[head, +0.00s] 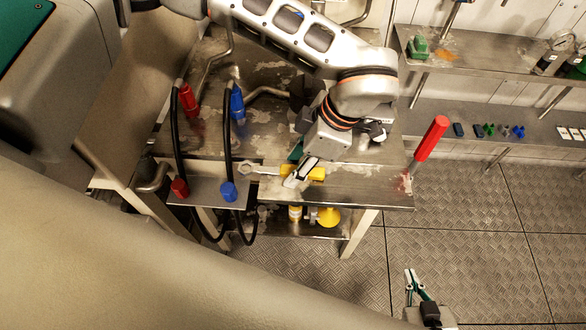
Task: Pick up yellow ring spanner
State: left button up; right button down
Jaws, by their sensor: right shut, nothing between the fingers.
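The yellow ring spanner (317,173) lies along the front part of the metal bench, its yellow part at the right and a pale ring end (246,169) at the left. My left gripper (300,168) reaches down over the yellow part, with a black-and-white finger in front of it. The gripper covers part of the spanner. I cannot tell whether the fingers touch it or are closed around it. My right gripper (413,285) is shut and empty, low over the floor, well away from the spanner.
The metal bench (390,190) has red (188,100) and blue (237,104) fittings with black hoses at the left. A red handle (430,138) rises at its right end. Yellow items (328,216) stand on the lower shelf. Wall shelves (465,72) are at the right. The plated floor (480,240) is clear.

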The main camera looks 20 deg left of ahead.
jog(key=shift+w+r, duration=0.25)
jog(key=shift+s+f, duration=0.1)
jog(key=shift+s, duration=0.05)
pick_arm(q)
jog(key=shift+f, duration=0.1)
jog(key=shift+c, duration=1.2)
jog(key=c, duration=0.6)
grip_shut()
pick_arm(e)
jog(key=shift+s+d+f, duration=0.1)
jog(key=shift+s+f, duration=0.3)
jog(key=shift+s, duration=0.05)
